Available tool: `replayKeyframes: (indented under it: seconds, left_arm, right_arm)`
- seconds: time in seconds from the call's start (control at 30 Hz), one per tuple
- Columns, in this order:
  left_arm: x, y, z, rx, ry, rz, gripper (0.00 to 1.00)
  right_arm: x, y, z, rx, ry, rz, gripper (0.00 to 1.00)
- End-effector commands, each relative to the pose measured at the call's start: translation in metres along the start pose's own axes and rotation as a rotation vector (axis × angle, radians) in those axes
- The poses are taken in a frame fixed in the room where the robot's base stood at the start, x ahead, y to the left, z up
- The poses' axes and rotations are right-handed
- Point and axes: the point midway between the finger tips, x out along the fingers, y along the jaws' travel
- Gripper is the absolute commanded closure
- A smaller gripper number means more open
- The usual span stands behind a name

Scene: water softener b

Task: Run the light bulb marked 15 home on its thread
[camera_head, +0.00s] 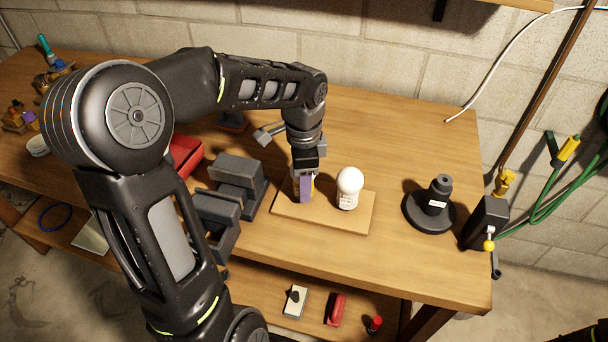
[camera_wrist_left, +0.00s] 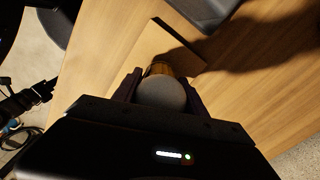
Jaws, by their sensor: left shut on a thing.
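My left gripper (camera_head: 304,190), with purple fingers, reaches down over the left part of a light wooden board (camera_head: 328,226). In the left wrist view its fingers (camera_wrist_left: 160,92) are shut on the sides of a round, pale bulb (camera_wrist_left: 162,93). A gold-brown part shows just beyond this bulb, against the board. How far its thread sits in is hidden. In the head view the gripper mostly covers the held bulb. A second white bulb (camera_head: 350,181) stands upright on the board, right of the gripper and apart from it. Its label is too small to read. My right gripper does not show.
A black round-based stand (camera_head: 431,209) is on the table right of the board, with a black vise-like block (camera_head: 484,222) at the right edge. Dark grey blocks (camera_head: 237,177) and a red box (camera_head: 184,155) lie left. The table behind the board is clear.

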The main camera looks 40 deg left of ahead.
Motion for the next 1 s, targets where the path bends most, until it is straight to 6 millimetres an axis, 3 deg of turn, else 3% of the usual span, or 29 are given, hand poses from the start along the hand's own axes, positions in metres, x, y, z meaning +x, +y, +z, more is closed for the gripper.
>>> replayKeyframes:
  seconds: [0.1, 0.23, 0.6, 1.0]
  left_arm:
    - [0.0, 0.0, 0.0, 0.0, 0.0, 0.0, 0.91]
    - [-0.004, 0.0, 0.0, 0.0, 0.0, -0.001, 0.91]
    - [-0.041, 0.0, 0.0, 0.001, 0.001, -0.001, 0.91]
    - [-0.041, 0.0, 0.0, 0.0, 0.0, -0.001, 0.91]
  right_arm:
    - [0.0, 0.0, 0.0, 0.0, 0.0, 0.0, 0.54]
    - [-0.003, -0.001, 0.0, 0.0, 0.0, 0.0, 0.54]
    - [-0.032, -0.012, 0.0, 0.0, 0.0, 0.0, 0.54]
    - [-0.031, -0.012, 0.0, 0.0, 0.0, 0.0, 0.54]
